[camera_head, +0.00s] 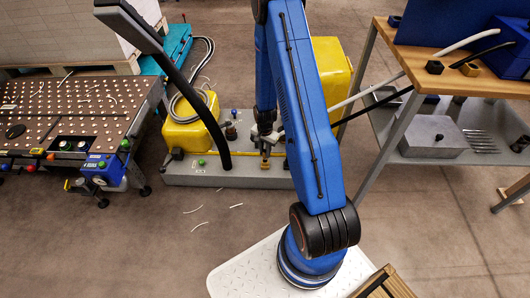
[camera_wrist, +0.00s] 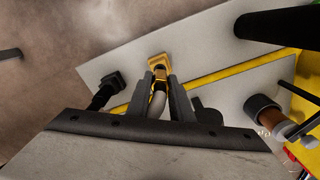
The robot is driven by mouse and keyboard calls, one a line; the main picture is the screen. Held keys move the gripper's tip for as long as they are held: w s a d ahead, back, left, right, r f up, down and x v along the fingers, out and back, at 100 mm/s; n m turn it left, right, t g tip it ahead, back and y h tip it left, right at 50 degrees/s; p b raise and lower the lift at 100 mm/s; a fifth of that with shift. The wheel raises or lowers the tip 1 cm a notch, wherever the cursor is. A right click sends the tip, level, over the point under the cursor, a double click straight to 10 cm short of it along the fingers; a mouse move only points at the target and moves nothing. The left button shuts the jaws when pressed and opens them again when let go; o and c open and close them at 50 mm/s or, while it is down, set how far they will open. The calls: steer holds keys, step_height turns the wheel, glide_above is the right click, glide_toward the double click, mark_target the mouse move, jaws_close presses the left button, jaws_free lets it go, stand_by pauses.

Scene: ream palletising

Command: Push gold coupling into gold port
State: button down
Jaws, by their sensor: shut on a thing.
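My gripper (camera_wrist: 160,97) is shut around the gold coupling (camera_wrist: 160,75), which ends a pale hose (camera_wrist: 157,101) between the fingers in the wrist view. The coupling is lined up with the square gold port (camera_wrist: 158,60) on the grey plate (camera_wrist: 215,50). The two look to meet, but I cannot tell how deep the coupling sits. In the head view my gripper (camera_head: 264,141) points down at the plate (camera_head: 225,176), and gold parts (camera_head: 265,162) show just below it.
A black connector (camera_wrist: 106,91) with its cable is left of the gold port in the wrist view. A yellow strip (camera_wrist: 210,79) crosses the plate. A black post (camera_head: 213,125) and a yellow housing (camera_head: 195,122) stand to the left. A wooden-topped bench (camera_head: 400,58) is at right.

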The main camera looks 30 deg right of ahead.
steer(key=shift+f, duration=1.6)
steer(key=c, duration=1.5)
jaws_free()
steer(key=shift+r, duration=0.1)
step_height(320, 180, up, 17)
steer(key=shift+r, duration=0.1)
